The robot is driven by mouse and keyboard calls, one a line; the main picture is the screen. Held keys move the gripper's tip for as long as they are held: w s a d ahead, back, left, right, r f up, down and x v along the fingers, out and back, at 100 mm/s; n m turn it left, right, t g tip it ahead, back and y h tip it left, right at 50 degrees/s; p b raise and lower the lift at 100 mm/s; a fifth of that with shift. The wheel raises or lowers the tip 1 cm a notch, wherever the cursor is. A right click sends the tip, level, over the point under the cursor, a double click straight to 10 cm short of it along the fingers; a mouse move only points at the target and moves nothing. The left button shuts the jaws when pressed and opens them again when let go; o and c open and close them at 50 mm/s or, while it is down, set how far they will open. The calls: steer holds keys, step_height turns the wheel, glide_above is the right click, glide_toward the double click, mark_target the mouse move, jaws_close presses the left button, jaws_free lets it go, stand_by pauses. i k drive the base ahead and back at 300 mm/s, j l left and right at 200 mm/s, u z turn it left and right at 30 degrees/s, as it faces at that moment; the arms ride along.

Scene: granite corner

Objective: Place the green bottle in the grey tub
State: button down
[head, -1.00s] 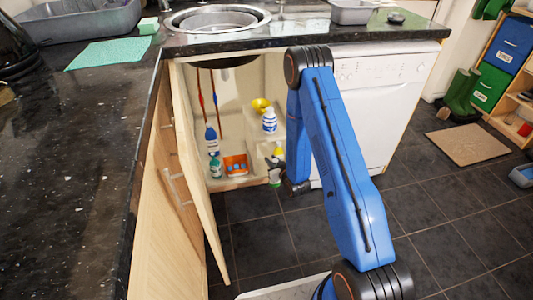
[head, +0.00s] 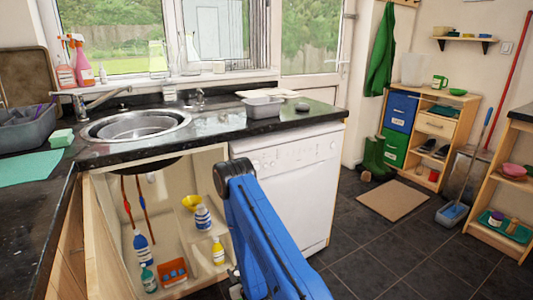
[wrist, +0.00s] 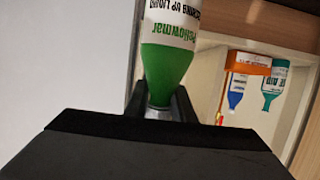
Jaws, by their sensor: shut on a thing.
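The green bottle (wrist: 168,62) shows in the wrist view, with a white label printed in green and black. My gripper (wrist: 162,104) is shut on its narrow end, which points toward the wrist. A small grey tub (head: 262,108) stands on the dark counter to the right of the sink. A larger grey container (head: 25,133) stands at the far left of the counter, with items in it.
The open sink cabinet holds an orange box (head: 173,272), a yellow funnel (head: 192,202) and several bottles. Its open door (head: 98,245) stands at the left. A white dishwasher (head: 290,185) is to the right. The tiled floor (head: 350,250) there is clear.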

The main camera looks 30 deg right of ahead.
mark_target(254, 115)
steer(key=l, duration=0.55)
steer(key=i+l+z, duration=0.15)
steer(key=l, duration=0.9)
steer(key=i+l+z, duration=0.1)
steer(key=l, duration=0.4)
steer(key=i+l+z, duration=0.1)
steer(key=l, duration=0.4)
steer(key=i+l, duration=0.2)
steer(key=l, duration=0.15)
steer(key=i+l, duration=0.2)
steer(key=i+l+z, duration=0.1)
steer(key=i+l, duration=1.25)
steer(key=l, duration=0.1)
